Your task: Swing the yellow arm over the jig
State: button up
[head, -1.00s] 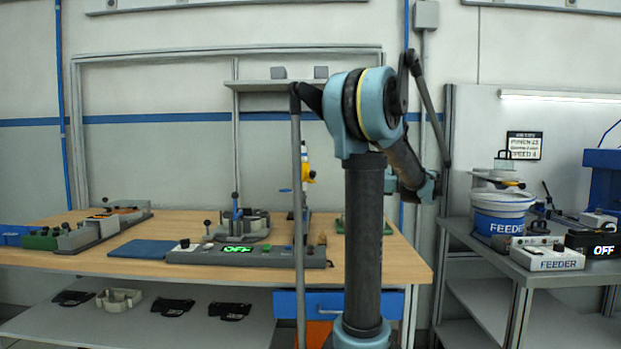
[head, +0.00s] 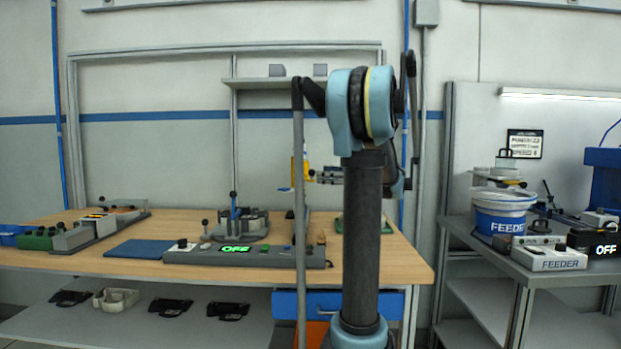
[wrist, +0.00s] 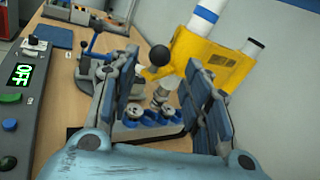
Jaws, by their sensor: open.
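The yellow arm (head: 299,169) stands above the back of the bench in the head view, partly behind my own arm. In the wrist view the yellow arm (wrist: 214,62) fills the upper right, with a black ball knob (wrist: 159,55) on its near side. My gripper (wrist: 168,72) is open, and the knob appears between its fingertips; I cannot tell whether they touch it. The gripper (head: 328,174) also shows beside the yellow arm in the head view. The grey jig (head: 241,225), with a blue lever, sits on the bench left of the yellow arm.
A control box (head: 205,257) with a green OFF display runs along the bench front. A grey holder with blue-ringed pieces (wrist: 150,122) lies under the yellow arm. A blue mat (head: 139,248) lies left. A feeder bowl (head: 500,213) stands on the right table.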

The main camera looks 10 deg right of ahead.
aim_at(312, 173)
jog(key=shift+x, duration=3.35)
jog(key=shift+r, duration=0.1)
grip_shut()
